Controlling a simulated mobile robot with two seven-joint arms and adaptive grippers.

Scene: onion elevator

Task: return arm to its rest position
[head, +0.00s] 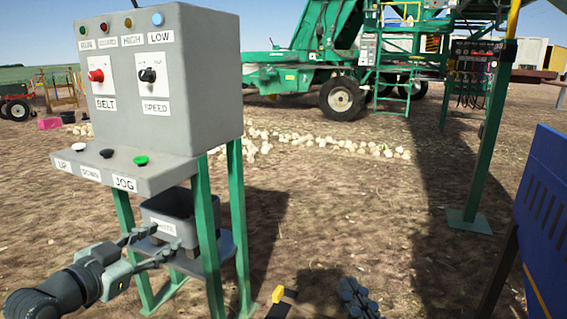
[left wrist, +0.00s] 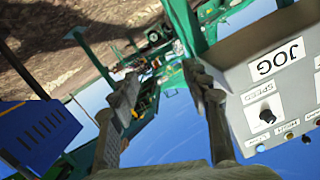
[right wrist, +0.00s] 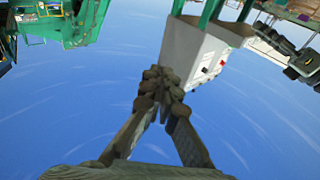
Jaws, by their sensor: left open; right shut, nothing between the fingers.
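My left gripper (head: 158,244) is open and empty at the lower left of the head view. Its fingers reach in front of the stand's lower shelf, below the grey control box (head: 200,80). In the left wrist view the open fingers (left wrist: 163,80) are spread, with the JOG ledge to their right. My right gripper (head: 360,298) shows only as dark knobby fingertips at the bottom edge of the head view, low over the ground. In the right wrist view its fingers (right wrist: 164,82) meet at the tips with nothing between them. Most of the right arm is hidden.
The box stands on green legs (head: 240,220), with a grey bin (head: 168,216) on its lower shelf. A blue slotted panel (head: 545,200) stands at the right. A green post (head: 487,150) and green machine (head: 300,70) are behind. Open dirt lies between.

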